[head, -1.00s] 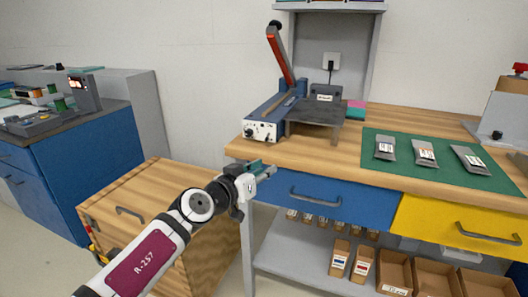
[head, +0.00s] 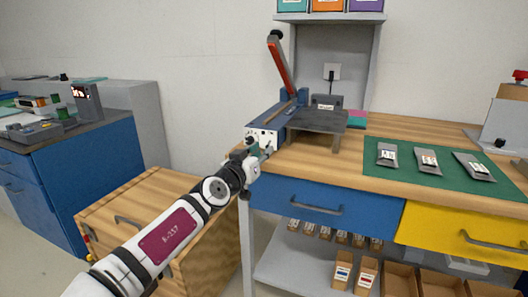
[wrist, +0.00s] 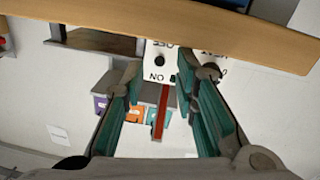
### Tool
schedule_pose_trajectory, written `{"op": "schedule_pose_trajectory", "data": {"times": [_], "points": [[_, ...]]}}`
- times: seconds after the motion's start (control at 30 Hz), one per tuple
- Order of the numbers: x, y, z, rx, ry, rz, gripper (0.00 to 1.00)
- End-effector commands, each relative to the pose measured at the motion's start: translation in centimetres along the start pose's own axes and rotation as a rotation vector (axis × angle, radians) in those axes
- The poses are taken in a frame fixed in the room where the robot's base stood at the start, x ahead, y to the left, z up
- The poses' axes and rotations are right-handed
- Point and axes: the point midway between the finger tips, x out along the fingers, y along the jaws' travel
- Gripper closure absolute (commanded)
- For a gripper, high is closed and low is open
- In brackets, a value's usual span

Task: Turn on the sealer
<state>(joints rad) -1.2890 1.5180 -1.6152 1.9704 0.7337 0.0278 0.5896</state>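The sealer is a blue machine (head: 270,118) with a white front panel (head: 262,136) and a raised red lever (head: 281,68). It stands on the wooden bench top near its left end. In the wrist view the panel looks upside down, with ON and OFF marks around a small black switch (wrist: 160,61). A dark knob (wrist: 212,72) is beside it, partly behind the right finger. My gripper (head: 262,153) is just in front of the panel. In the wrist view my gripper (wrist: 159,72) is open and empty, its teal fingers either side of the switch; contact cannot be told.
The bench edge (wrist: 240,38) runs close to my fingers. A green mat (head: 450,180) with several pouches lies to the right. A blue drawer (head: 330,202) and a yellow drawer (head: 450,231) are below. A wooden cabinet (head: 110,205) stands left of the bench.

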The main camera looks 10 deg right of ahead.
Motion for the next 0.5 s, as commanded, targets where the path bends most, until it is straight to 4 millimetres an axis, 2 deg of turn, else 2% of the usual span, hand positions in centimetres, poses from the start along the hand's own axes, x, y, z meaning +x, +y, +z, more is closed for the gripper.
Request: {"op": "schedule_pose_trajectory", "data": {"times": [0.2,0.5], "points": [[2.0,0.0,0.1,0.000,-0.001,0.001,0.73],[2.3,0.0,0.0,-0.001,0.000,0.000,0.73]]}}
